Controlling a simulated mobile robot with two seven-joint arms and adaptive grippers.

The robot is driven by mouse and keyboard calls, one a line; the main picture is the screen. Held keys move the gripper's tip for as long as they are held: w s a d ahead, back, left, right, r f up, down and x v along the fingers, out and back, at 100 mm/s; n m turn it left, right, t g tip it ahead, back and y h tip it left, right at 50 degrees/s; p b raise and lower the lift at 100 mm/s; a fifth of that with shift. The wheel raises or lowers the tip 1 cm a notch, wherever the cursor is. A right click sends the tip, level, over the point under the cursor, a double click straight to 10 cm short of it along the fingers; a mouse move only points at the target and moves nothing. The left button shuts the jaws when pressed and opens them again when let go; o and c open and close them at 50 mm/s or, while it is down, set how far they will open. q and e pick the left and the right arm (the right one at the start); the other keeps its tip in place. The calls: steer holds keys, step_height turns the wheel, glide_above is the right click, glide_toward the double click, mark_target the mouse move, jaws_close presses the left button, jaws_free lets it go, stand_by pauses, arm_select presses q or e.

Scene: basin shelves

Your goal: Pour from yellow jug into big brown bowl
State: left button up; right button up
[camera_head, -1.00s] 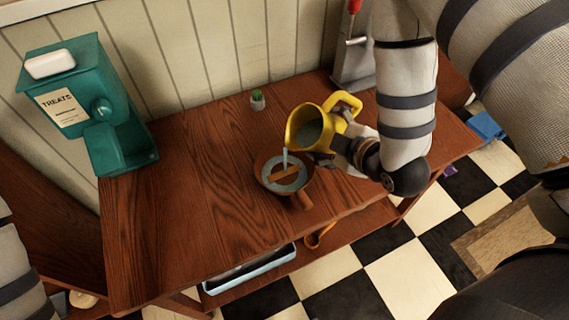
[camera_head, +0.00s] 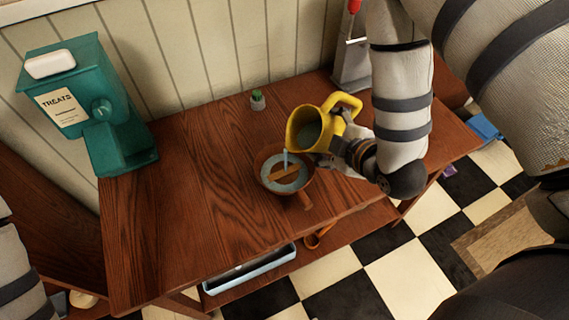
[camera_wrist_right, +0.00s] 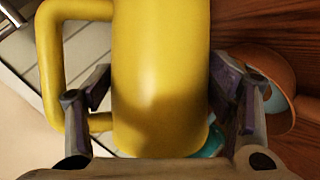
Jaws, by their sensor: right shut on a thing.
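The yellow jug (camera_head: 305,124) is tilted to the left, its mouth over the right part of the brown bowl (camera_head: 272,188). A thin bluish stream falls from its lip into the bowl. The bowl stands on the wooden table with pale bluish liquid and a brown strip in it. My right gripper (camera_head: 345,148) is shut on the jug's body. In the right wrist view the yellow jug (camera_wrist_right: 160,75) fills the middle between both fingers, its handle at left, and the bowl (camera_wrist_right: 268,85) shows partly at right. My left gripper is out of view.
A teal treats dispenser (camera_head: 85,105) stands at the table's left back. A small green plant pot (camera_head: 257,99) is near the wall. A grey metal object (camera_head: 352,65) stands at the back right. A blue tray (camera_head: 250,268) lies below. The table's left middle (camera_head: 180,190) is clear.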

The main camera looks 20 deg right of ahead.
mark_target(343, 125)
stand_by(0.6)
steer(key=shift+w+r+m+y, duration=0.1)
steer(key=shift+r+m+y, duration=0.3)
steer(key=shift+r+m, duration=0.1)
steer(key=shift+d+r+m+y, duration=0.1)
steer(key=shift+m+y, duration=0.3)
steer(key=shift+y, duration=0.1)
steer(key=shift+d+f+m+y, duration=0.5)
steer(key=shift+d+f+y, duration=0.1)
steer(key=shift+f, duration=0.15)
steer(key=shift+w+d+f+m+y, duration=0.1)
steer(key=shift+d+f+m+y, duration=0.15)
steer(key=shift+d+m+y, duration=0.8)
steer(key=shift+w+d+r+m+y, duration=0.1)
steer(key=shift+d+r+m+y, duration=0.15)
steer(key=shift+r+m+y, duration=0.3)
steer(key=shift+f, duration=0.1)
